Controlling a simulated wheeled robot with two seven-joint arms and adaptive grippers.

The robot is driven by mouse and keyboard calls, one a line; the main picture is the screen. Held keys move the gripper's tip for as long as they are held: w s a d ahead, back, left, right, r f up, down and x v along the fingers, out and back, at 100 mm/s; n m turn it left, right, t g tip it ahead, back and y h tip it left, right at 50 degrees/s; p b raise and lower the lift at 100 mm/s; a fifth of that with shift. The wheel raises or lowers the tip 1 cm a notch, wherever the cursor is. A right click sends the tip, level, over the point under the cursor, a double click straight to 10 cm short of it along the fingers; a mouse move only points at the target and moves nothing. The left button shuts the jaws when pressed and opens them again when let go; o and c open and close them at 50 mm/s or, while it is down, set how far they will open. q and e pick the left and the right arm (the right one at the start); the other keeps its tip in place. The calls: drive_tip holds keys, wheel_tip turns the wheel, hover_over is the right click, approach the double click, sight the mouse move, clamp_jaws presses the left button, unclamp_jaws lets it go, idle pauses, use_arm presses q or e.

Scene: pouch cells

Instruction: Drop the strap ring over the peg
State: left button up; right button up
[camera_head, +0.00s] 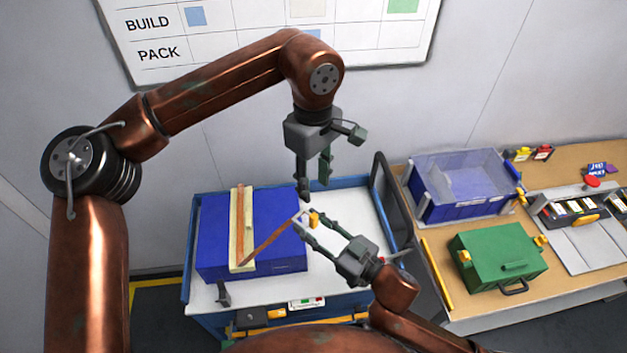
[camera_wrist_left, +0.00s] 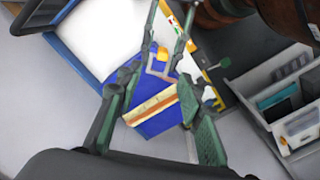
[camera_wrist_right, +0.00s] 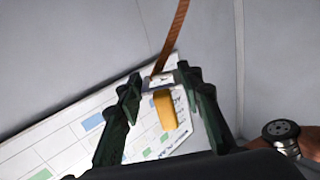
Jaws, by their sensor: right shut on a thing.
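The brown strap (camera_head: 268,242) runs from the front of the blue box (camera_head: 212,237) up to a pale ring (camera_head: 302,214) with a yellow tab (camera_head: 314,220). My right gripper (camera_head: 312,224) is shut on the ring, off the box's right side. The right wrist view shows the ring (camera_wrist_right: 158,80) and yellow tab (camera_wrist_right: 166,110) between the fingers, with the strap leading away taut. My left gripper (camera_head: 315,188) is open and empty, above the ring. A small dark post (camera_head: 223,292) at the cart's front edge appears to be the peg; its tip shows no ring.
The blue box sits on a white-topped cart (camera_head: 345,212), with a cream strip (camera_head: 237,200) across it. A bench at right holds a blue bin (camera_head: 465,207), a green case (camera_head: 490,265) and small parts. The cart's right side is bare.

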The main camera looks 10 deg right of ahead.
sight(313, 213)
use_arm(q)
wheel_tip(313, 213, down, 12)
drive_tip(key=shift+a+r, duration=0.1)
idle(0.5)
drive_tip(key=shift+c, duration=0.5)
clamp_jaws()
use_arm(e)
drive_tip(key=o, duration=1.2)
